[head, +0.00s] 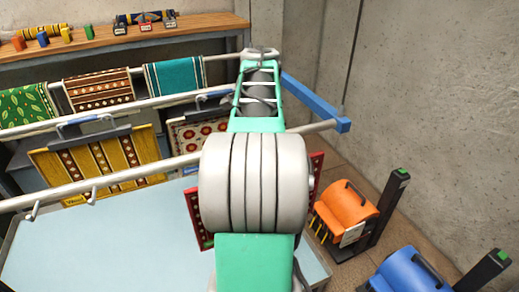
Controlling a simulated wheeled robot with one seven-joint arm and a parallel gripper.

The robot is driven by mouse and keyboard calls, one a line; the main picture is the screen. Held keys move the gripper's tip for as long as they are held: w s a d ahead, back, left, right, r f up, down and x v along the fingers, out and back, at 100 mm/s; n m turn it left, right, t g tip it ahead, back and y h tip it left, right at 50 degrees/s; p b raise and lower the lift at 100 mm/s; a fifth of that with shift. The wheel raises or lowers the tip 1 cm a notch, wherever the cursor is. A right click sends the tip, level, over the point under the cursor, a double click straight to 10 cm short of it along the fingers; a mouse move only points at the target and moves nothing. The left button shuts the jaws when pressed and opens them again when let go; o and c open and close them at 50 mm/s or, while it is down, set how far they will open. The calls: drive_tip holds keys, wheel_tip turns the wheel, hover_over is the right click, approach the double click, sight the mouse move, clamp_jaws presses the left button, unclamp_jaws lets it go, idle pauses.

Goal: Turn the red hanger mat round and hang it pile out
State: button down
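A red-edged mat (194,214) with a dark patterned border shows on both sides of my arm, below the nearest rail. My arm hides its middle, so I cannot tell which face is toward me or how it is held. Another mat with red and cream motifs (188,133) hangs on a hanger from the middle rail. My own green and grey arm fills the centre of the head view. My gripper is hidden behind it.
The nearest rail (130,180) carries small hooks at left. A yellow mat (75,170) and a pale blue tabletop (90,250) are at left. Orange (345,210) and blue (408,273) machines stand at right. A wooden shelf (190,30) runs along the back.

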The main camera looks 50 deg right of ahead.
drive_tip(key=c, duration=1.2)
unclamp_jaws()
drive_tip(key=shift+c, duration=0.2)
drive_tip(key=shift+f, duration=0.1)
wheel_tip(320, 180, up, 8)
drive_tip(key=p, duration=0.7)
drive_tip(key=w+a+f+n+t+b, duration=0.1)
drive_tip(key=w+a+n, duration=0.25)
drive_tip(key=a, duration=0.35)
drive_tip(key=w+a+f+n+b, duration=0.1)
drive_tip(key=w+a+f+n, duration=0.15)
drive_tip(key=a+n, duration=0.35)
drive_tip(key=s+a+f+n+t+b, duration=0.1)
drive_tip(key=a+f+n, duration=0.3)
drive_tip(key=a+n, duration=0.3)
drive_tip(key=s+a+f+n+t+b, duration=0.1)
drive_tip(key=a+f+n, duration=0.3)
drive_tip(key=a, duration=1.2)
drive_tip(key=n+t, duration=0.1)
drive_tip(key=n, duration=0.2)
drive_tip(key=shift+a+n, duration=0.25)
drive_tip(key=shift+n, duration=0.1)
drive_tip(key=shift+s, duration=0.15)
